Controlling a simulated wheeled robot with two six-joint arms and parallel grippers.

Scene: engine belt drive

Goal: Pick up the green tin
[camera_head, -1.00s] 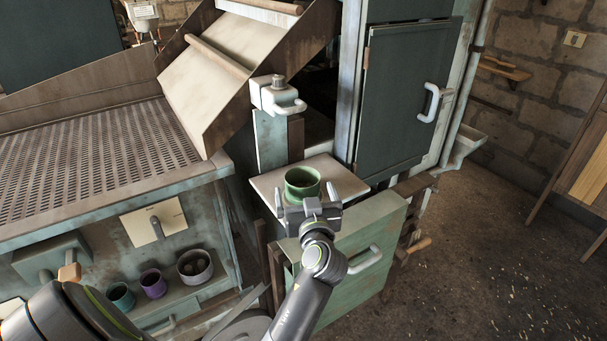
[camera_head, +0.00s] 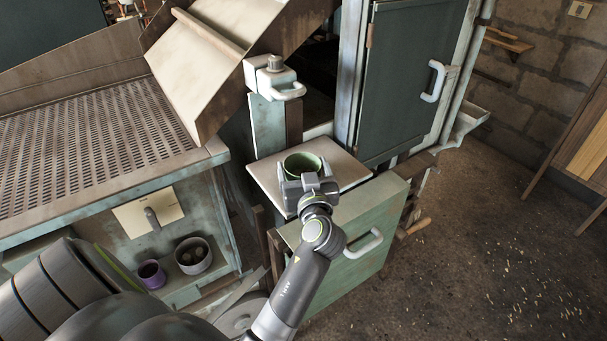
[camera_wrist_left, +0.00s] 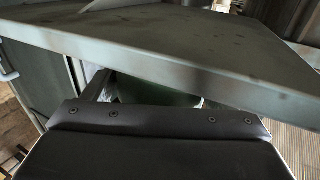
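The green tin (camera_head: 303,165) is a round, open-topped cup on a pale square shelf (camera_head: 347,166). My left gripper (camera_head: 306,177) is at the tin's near side, its fingers apart with one toward each side of the tin. The tin's lower part is hidden behind the gripper in the head view. In the left wrist view a dark green surface (camera_wrist_left: 155,93) shows dimly between the fingers, mostly covered by a plate edge above and the gripper body below. I cannot tell whether the fingers touch the tin. My right gripper is not in view.
A green drawer front (camera_head: 345,232) with a white handle stands below the shelf. A post with a white clamp (camera_head: 273,78) rises behind the tin, left of a dark cabinet door (camera_head: 408,85). A purple tin (camera_head: 151,273) and a grey pot (camera_head: 193,256) sit lower left.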

